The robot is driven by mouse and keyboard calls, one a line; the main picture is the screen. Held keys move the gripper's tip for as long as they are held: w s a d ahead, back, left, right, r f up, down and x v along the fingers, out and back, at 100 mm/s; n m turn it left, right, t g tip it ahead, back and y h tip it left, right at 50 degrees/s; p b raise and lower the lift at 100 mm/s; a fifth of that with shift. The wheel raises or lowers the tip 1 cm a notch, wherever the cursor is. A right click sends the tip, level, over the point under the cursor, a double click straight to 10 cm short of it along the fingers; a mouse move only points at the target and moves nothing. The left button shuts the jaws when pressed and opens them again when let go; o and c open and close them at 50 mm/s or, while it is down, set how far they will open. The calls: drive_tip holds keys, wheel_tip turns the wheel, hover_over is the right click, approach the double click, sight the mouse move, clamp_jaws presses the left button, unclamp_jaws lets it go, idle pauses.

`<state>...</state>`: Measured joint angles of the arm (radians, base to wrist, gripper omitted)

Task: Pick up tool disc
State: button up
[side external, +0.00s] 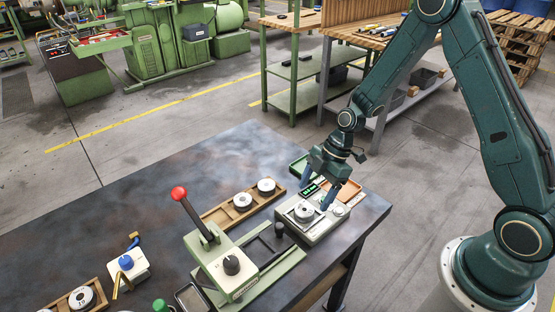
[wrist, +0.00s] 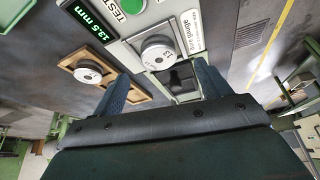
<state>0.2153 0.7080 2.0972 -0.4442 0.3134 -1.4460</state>
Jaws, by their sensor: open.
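A pale round tool disc (side external: 304,211) with a dark centre sits flat on the grey gauge unit (side external: 338,222) near the table's right end. In the wrist view the disc (wrist: 157,53) lies on the gauge's square plate, just beyond and between my fingertips. My gripper (side external: 318,194) is open, tilted, above and beside the disc at its back right. In the wrist view its two blue fingers (wrist: 163,78) are apart with nothing between them. Whether a finger touches the gauge I cannot tell. The gauge's green display (wrist: 85,22) reads 13.5 mm.
A wooden tray (side external: 216,215) with two similar discs stands left of the gauge. A green press (side external: 232,265) with a red-knobbed lever stands in front. An orange tray (side external: 350,191) and a green tray (side external: 297,167) lie behind.

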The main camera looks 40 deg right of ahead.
sight(304, 209)
drive_tip(key=shift+f, duration=0.1)
drive_tip(key=shift+x, duration=2.5)
drive_tip(key=shift+w+a, duration=0.1)
drive_tip(key=shift+w, duration=0.05)
drive_tip(key=c, duration=1.5)
drive_tip(key=shift+r, duration=0.2)
wheel_tip(304, 209, up, 20)
drive_tip(key=shift+f, duration=0.1)
